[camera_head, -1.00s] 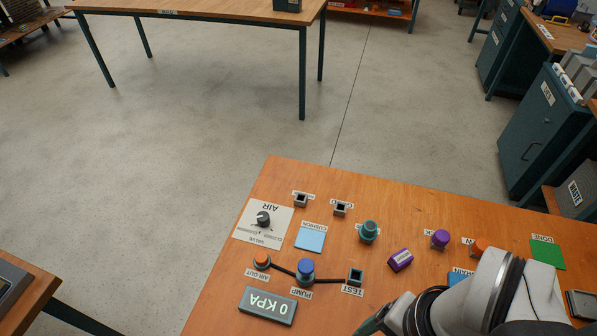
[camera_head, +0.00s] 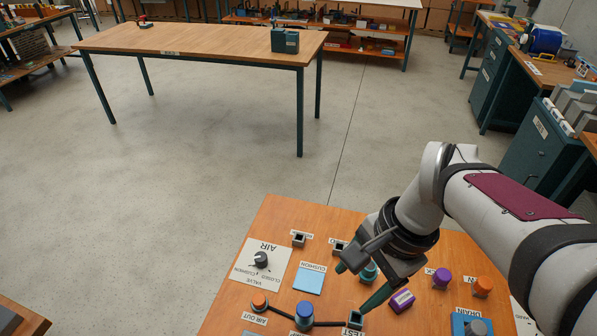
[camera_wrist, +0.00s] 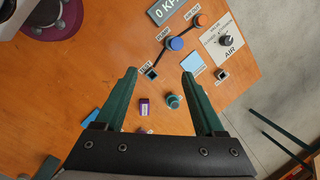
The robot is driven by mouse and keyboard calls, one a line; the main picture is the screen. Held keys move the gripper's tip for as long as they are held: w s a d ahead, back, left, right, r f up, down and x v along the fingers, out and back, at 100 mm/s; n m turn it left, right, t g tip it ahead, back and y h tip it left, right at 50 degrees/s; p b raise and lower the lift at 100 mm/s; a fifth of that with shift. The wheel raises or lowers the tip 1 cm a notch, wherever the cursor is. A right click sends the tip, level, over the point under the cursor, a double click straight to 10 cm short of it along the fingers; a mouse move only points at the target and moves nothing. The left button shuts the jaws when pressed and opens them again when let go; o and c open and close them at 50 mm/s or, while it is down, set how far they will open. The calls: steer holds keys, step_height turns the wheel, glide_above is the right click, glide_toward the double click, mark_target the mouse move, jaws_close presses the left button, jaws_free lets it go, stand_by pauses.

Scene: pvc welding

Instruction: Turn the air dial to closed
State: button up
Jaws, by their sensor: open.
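The air dial (camera_head: 261,259) is a black knob on a white plate (camera_head: 247,276) marked AIR, VALVE, CLOSED and CUSHION, at the left of the wooden board. It also shows in the wrist view (camera_wrist: 226,40) at the upper right. Its exact pointer setting is too small to read. My gripper (camera_head: 357,286) has its green fingers spread and empty, above the board to the right of the dial and apart from it. In the wrist view the gripper (camera_wrist: 160,73) points toward the black test socket (camera_wrist: 152,74), with the dial off to the right.
A blue pump knob (camera_head: 304,313) and orange air-out knob (camera_head: 259,300) stand in front of the dial. A light-blue cushion pad (camera_head: 308,279) lies between dial and gripper. A teal fitting (camera_head: 369,271) and purple block (camera_head: 402,300) are near my fingers.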

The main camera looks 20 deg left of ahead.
steer(key=w+a+f+m, duration=0.2)
steer(key=w+a, duration=0.4)
steer(key=w, duration=0.1)
steer(key=m+y, duration=0.1)
steer(key=m, duration=0.2)
glide_toward(261, 256)
steer(key=shift+m+g, duration=0.4)
steer(key=x, duration=0.9)
steer(key=shift+w+d, duration=0.1)
steer(key=shift+w, duration=0.2)
jaws_close()
